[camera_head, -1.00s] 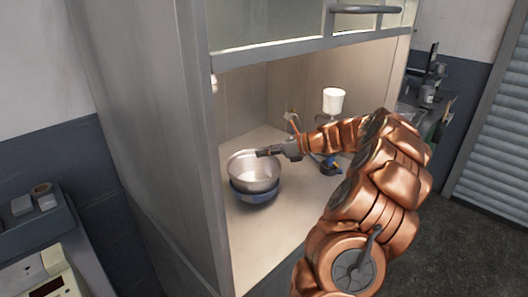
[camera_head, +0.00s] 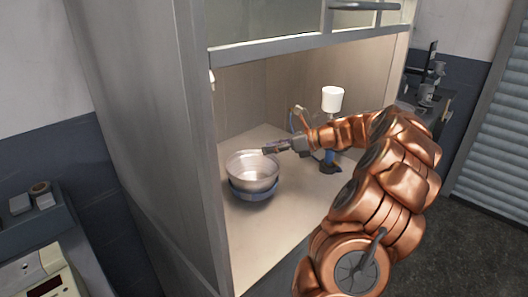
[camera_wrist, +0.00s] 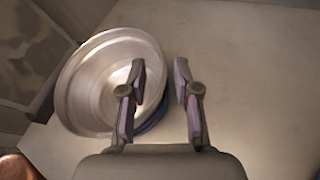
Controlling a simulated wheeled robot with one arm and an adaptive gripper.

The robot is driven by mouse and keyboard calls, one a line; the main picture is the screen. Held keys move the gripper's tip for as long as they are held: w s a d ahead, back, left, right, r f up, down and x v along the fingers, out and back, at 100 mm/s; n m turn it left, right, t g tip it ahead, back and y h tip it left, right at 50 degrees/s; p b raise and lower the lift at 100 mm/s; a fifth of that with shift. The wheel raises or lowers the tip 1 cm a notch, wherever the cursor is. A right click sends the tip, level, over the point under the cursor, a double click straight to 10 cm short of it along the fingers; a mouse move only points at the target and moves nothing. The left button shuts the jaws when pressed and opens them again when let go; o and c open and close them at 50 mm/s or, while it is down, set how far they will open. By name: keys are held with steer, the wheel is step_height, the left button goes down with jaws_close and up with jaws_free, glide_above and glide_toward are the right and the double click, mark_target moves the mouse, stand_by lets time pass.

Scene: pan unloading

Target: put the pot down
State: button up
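The pot (camera_head: 252,172) is a shiny metal, round, open vessel inside the cabinet. It sits on a blue, round base (camera_head: 254,193). In the wrist view the pot (camera_wrist: 88,88) fills the left part, with the blue base (camera_wrist: 153,120) peeking out beside it. My gripper (camera_head: 268,149) is at the pot's right rim. In the wrist view its two fingers (camera_wrist: 160,95) are apart, the left one overlapping the pot and the right one over the bare surface, with the rim's edge between them. Whether a finger touches the rim cannot be told.
A spray gun with a white cup (camera_head: 332,99) stands behind my arm on the cabinet floor (camera_head: 262,238). The cabinet's left wall (camera_head: 205,170) is close to the pot. The floor in front of and right of the pot is clear.

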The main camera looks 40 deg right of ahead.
steer(key=v, duration=0.8)
steer(key=shift+s+d+r+b, duration=0.2)
steer(key=shift+s+b, duration=0.1)
steer(key=shift+b, duration=0.05)
